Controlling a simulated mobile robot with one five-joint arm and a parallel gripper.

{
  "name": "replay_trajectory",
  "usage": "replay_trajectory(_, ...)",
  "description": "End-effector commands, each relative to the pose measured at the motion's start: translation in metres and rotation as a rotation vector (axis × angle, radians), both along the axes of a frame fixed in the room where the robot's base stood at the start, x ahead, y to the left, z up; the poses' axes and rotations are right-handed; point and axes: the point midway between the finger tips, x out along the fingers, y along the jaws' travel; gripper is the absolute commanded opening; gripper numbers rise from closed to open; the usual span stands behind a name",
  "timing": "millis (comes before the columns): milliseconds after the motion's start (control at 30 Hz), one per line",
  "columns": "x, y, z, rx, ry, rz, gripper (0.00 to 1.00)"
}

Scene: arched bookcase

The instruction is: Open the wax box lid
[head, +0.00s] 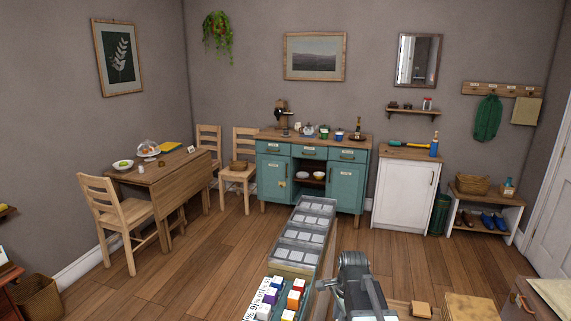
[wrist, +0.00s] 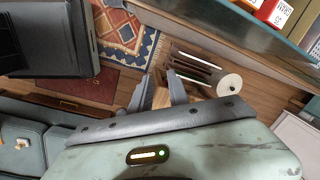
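I cannot pick out the wax box or its lid for sure in either view. A brown wooden block (head: 421,309) and a larger tan box-like piece (head: 470,307) lie at the bottom right of the head view, beside my arm. My gripper shows in the wrist view (wrist: 158,76), with its two grey fingers apart and nothing visibly held between them. A light wooden surface shows behind the gap. In the head view my grey arm rises at the bottom centre, and I cannot make out the fingertips there.
A long tray row with clear lids (head: 303,232) and coloured cartons (head: 292,299) stands left of my arm. A teal cabinet (head: 347,187), a white cupboard (head: 404,194) and a folding table (head: 168,181) stand farther back. Wooden floor (head: 190,255) is clear at left.

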Motion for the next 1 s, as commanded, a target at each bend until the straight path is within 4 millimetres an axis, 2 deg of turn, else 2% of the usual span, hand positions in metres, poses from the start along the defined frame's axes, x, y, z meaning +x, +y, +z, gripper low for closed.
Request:
replay_trajectory(33, -0.033, 0.008, 0.008, -0.025, 0.009, 0.179, 0.21)
replay_trajectory(100, -0.061, 0.010, 0.007, -0.058, 0.025, 0.452, 0.21)
replay_trajectory(200, -0.087, 0.005, 0.004, -0.087, 0.044, 0.793, 0.21)
replay_trajectory(300, -0.095, 0.002, 0.004, -0.101, 0.056, 1.055, 0.21)
replay_trajectory(400, -0.094, 0.002, 0.004, -0.104, 0.058, 1.215, 0.21)
replay_trajectory(533, -0.094, 0.002, 0.004, -0.106, 0.055, 1.287, 0.21)
replay_trajectory(600, -0.094, 0.002, 0.004, -0.106, 0.054, 1.289, 0.02)
replay_trajectory(633, -0.094, 0.002, 0.004, -0.106, 0.054, 1.289, 0.00)
replay_trajectory(1000, -0.094, 0.002, 0.004, -0.105, 0.055, 1.285, 0.00)
